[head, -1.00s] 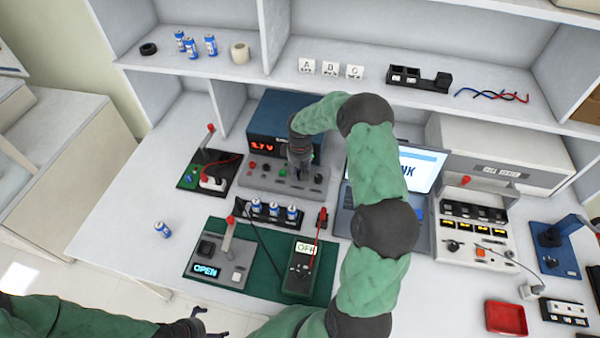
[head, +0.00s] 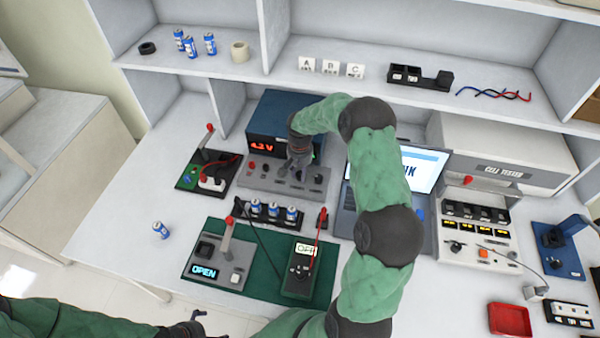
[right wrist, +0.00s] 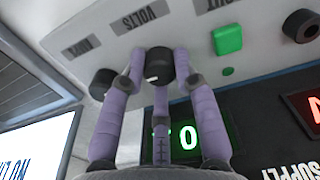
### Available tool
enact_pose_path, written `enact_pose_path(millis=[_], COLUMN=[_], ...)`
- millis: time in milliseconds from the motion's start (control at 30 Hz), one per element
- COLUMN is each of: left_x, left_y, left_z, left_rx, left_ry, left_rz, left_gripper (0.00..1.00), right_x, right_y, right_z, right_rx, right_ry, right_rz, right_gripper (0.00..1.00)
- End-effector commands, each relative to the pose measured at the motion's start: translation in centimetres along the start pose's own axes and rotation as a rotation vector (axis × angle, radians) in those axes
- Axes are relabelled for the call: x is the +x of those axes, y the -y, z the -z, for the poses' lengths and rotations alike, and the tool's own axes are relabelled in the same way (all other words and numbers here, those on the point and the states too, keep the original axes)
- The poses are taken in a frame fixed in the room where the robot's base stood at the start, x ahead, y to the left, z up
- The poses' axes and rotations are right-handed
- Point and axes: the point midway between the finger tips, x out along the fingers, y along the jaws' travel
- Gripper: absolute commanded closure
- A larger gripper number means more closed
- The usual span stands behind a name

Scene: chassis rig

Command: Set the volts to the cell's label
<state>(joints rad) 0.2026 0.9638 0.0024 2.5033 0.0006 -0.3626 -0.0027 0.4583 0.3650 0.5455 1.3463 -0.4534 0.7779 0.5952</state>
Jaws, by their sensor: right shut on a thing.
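The blue power supply (head: 272,118) stands at the back of the bench, its red display (head: 263,146) reading about 4.2 V. My right gripper (head: 298,172) is at its grey front panel. In the right wrist view, my right gripper's fingers (right wrist: 155,72) are closed around the black knob (right wrist: 159,62) beside the VOLTS label (right wrist: 140,20). A blue-and-white cell (head: 160,230) lies alone on the bench at left. Several more cells stand in a black rack (head: 250,217); no cell label is readable. My left gripper (head: 207,324) is at the bottom edge, partly cut off, its fingers apart and empty.
A green mat (head: 262,290) holds a fixture reading OPEN (head: 205,271) and a meter (head: 300,275). A laptop (head: 345,205) sits partly behind my right arm. A cell tester (head: 478,225) and red tray (head: 508,318) stand at right. The bench's left front is mostly clear.

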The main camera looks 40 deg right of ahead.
Motion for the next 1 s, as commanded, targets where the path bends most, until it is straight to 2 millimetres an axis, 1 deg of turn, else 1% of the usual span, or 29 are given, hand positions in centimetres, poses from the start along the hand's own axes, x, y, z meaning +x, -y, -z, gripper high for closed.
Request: enact_pose_path(millis=[233, 667, 700, 767, 1000], left_x=[0.11, 0.11, 0.11, 0.11, 0.11], left_y=[0.04, 0.04, 0.04, 0.04, 0.04], left_z=[0.00, 0.00, 0.00, 0.00, 0.00], left_rx=[0.000, 0.000, 0.000, 0.000, 0.000], left_ry=[0.000, 0.000, 0.000, 0.000, 0.000], left_rz=[0.000, 0.000, 0.000, 0.000, 0.000], left_gripper=[0.00, 0.00, 0.00, 0.00, 0.00], right_x=[-0.03, -0.03, -0.04, -0.03, -0.02], right_y=[0.05, 0.05, 0.05, 0.04, 0.02], right_z=[0.04, 0.04, 0.04, 0.04, 0.02], right_rx=[0.056, 0.065, 0.065, 0.065, 0.064], right_ry=[-0.001, -0.001, -0.001, -0.001, -0.001], right_rz=[0.001, 0.001, 0.001, 0.001, 0.000], right_gripper=[1.00, 1.00, 0.64, 0.47, 0.46])
